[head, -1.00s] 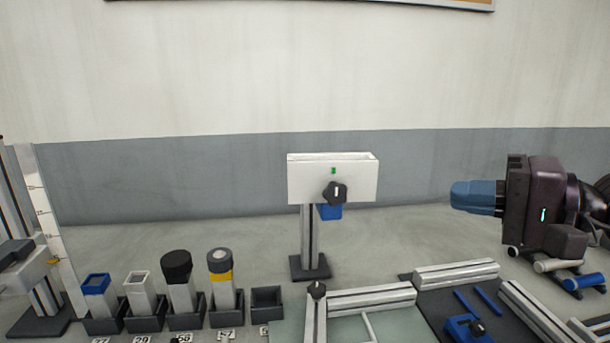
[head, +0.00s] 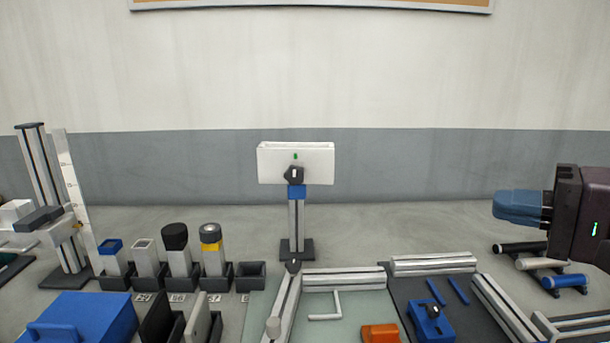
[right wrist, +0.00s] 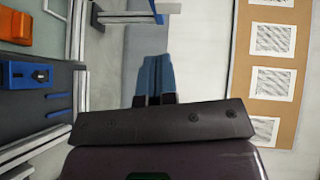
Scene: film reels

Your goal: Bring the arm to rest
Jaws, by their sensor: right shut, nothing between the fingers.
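My right gripper (head: 497,206) is at the right side of the head view, above the bench, its blue fingers pointing left. The fingers are together and hold nothing. The blue fingers (right wrist: 155,75) also show in the right wrist view, side by side, with grey wall beyond them. My right wrist's dark housing is cut off by the right edge of the head view. My left gripper does not show.
Several posts stand in dark holders (head: 214,276) at left. A white box on a stand (head: 296,165) is at centre. Framed work areas hold an orange block (head: 381,333) and a blue fixture (head: 431,321). Cylinders (head: 530,248) lie below my right gripper. A blue box (head: 83,318) is front left.

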